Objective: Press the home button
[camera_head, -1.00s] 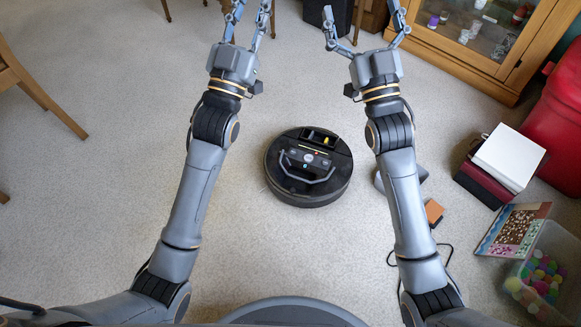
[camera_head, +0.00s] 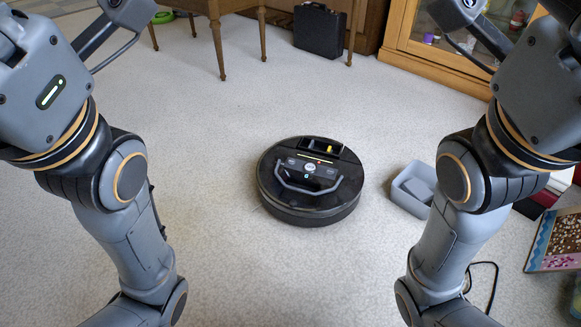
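A round black robot vacuum (camera_head: 311,205) sits on the carpet in the middle of the head view. Its top has a curved grey handle and a small panel of buttons (camera_head: 309,168) near the centre. The button markings are too small to read, so I cannot tell which is the home button. My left gripper (camera_head: 40,90) is raised at the upper left and my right gripper (camera_head: 540,90) at the upper right. Both are apart from the vacuum, and their fingertips are cut off by the top of the picture.
A grey open bin (camera_head: 411,188) stands on the floor just right of the vacuum. A black case (camera_head: 319,30) and wooden table legs (camera_head: 217,40) are at the back. A cable (camera_head: 494,285) lies at the lower right. The carpet around the vacuum's left and front is clear.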

